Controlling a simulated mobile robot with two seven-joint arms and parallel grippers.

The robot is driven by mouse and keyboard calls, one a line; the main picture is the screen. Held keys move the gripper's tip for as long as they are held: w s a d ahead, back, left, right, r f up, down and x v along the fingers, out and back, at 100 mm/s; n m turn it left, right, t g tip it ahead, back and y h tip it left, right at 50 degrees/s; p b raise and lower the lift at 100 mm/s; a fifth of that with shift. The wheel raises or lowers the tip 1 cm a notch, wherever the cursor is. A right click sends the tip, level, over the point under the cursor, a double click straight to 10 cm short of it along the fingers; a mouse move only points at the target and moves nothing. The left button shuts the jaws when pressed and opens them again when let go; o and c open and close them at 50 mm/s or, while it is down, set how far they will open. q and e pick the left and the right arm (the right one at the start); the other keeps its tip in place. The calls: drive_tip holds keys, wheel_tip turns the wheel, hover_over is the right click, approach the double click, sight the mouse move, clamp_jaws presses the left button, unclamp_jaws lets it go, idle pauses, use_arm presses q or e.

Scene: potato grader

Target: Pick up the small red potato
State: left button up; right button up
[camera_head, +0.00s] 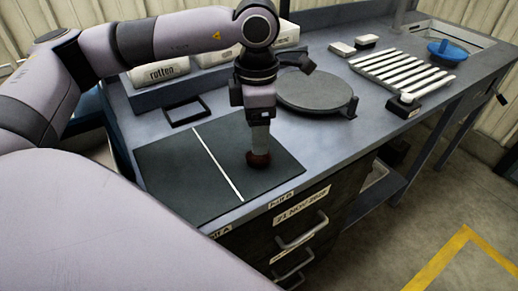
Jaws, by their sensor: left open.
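The small red potato (259,160) lies on the right half of a dark mat (182,160) that a white line splits in two. My left gripper (260,147) points straight down over the potato, with its fingers at or around the potato's top. The fingers hide the upper part of the potato. The left gripper is open; whether it touches the potato cannot be told. My right gripper is not in the view.
A round dark plate (314,92) stands behind the mat to the right. A white slatted rack (402,74) and a blue knob-topped object (447,52) are farther right.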

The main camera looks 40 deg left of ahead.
use_arm(q)
wheel_tip(320, 180, down, 7)
drive_tip(key=shift+d+r+p, duration=0.1)
drive_tip(key=shift+r+p, duration=0.1)
drive_tip(key=shift+p, duration=0.35)
drive_tip(key=c, duration=1.1)
drive_tip(key=shift+c, duration=0.2)
drive_tip(key=shift+r, duration=0.1)
wheel_tip(320, 180, up, 20)
drive_tip(key=shift+b, duration=0.4)
